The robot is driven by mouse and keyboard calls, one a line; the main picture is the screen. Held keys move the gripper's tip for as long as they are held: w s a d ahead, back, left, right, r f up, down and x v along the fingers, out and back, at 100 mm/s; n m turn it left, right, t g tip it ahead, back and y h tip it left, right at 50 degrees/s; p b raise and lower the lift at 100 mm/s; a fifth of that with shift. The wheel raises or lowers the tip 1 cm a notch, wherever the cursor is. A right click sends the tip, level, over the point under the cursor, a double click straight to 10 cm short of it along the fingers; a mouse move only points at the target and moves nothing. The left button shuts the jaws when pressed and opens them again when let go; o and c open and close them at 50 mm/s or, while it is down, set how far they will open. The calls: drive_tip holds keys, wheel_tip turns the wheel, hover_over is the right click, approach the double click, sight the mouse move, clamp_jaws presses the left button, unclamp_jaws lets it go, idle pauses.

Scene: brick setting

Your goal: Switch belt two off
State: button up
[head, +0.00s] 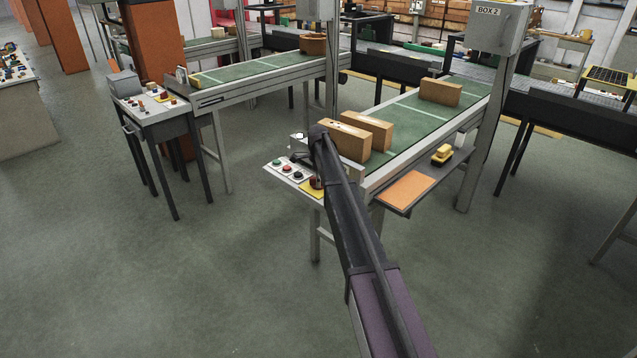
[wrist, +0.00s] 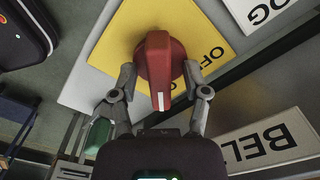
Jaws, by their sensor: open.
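A red rotary knob (wrist: 157,68) sits on a yellow plate (wrist: 112,42) in the wrist view. Letters that look like "OFF" show beside it, and the white mark on its handle points toward my gripper's palm. My gripper (wrist: 159,76) is open, with one finger on each side of the knob; I cannot tell if they touch it. A white sign (wrist: 285,140) reads "BEL", its number cut off. In the head view the knob (head: 317,182) is on the small panel (head: 272,167) at the belt's near end, partly behind my arm.
The panel also carries green, red and black buttons (head: 286,167). Several cardboard boxes (head: 345,139) stand on the green belt (head: 412,122). An orange-topped shelf (head: 408,189) sticks out at its right side. A second belt (head: 255,68) with its own panel is left. The near floor is clear.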

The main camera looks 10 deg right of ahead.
clamp_jaws()
drive_tip(key=shift+n, duration=0.4)
drive_tip(key=n, duration=0.7)
drive_tip(key=shift+s+n, duration=0.1)
drive_tip(key=shift+n, duration=0.3)
drive_tip(key=n, duration=0.4)
drive_tip(key=shift+n, duration=0.3)
drive_tip(key=n, duration=0.4)
drive_tip(key=shift+n, duration=0.4)
